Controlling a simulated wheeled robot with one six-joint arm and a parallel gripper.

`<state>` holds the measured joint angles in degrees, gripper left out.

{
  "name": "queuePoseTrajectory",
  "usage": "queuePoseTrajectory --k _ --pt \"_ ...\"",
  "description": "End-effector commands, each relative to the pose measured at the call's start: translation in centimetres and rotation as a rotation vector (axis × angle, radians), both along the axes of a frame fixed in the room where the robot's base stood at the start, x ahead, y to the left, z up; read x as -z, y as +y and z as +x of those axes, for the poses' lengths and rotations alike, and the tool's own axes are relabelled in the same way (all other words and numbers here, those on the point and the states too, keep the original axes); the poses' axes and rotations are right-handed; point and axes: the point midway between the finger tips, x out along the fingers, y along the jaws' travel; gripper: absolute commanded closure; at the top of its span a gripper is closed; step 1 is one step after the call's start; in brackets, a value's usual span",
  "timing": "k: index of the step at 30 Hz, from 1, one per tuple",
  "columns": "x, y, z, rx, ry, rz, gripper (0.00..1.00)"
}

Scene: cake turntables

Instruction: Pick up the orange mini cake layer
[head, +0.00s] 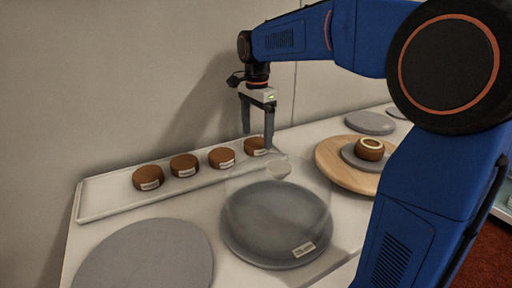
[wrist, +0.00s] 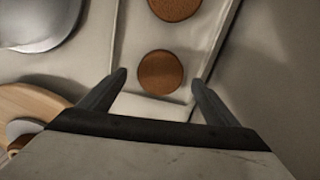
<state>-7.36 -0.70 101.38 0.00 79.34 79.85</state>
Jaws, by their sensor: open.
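Several small round brown cake layers with white labels stand in a row on a long white tray (head: 110,207). The labels are too small to read, and I cannot tell by colour which layer is the orange one. My gripper (head: 257,139) is open and points down over the rightmost layer (head: 253,147), which a finger partly hides. In the wrist view, that layer (wrist: 161,73) lies between the open fingertips (wrist: 159,77), with space on both sides. A neighbouring layer (wrist: 175,6) shows at the top edge.
A clear dome (head: 277,180) covers a dark grey turntable in front of the tray. A grey disc (head: 150,262) lies at front left. A wooden board (head: 335,165) at right bears a grey plate with a small ringed cake (head: 370,149). A wall stands close behind the tray.

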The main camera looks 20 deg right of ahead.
Motion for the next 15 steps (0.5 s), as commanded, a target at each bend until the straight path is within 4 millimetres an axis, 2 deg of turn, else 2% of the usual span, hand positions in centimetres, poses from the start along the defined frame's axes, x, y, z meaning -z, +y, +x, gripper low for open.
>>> queuePoseTrajectory --k 3,6,14,15 --pt "1.6 0.0 0.0 0.000 0.002 -0.001 0.16" --pt "2.5 0.0 0.0 0.000 0.001 0.000 0.16" --pt "2.7 0.0 0.1 0.000 0.000 0.000 0.16" --pt "2.7 0.0 0.1 0.000 0.000 0.000 0.19"
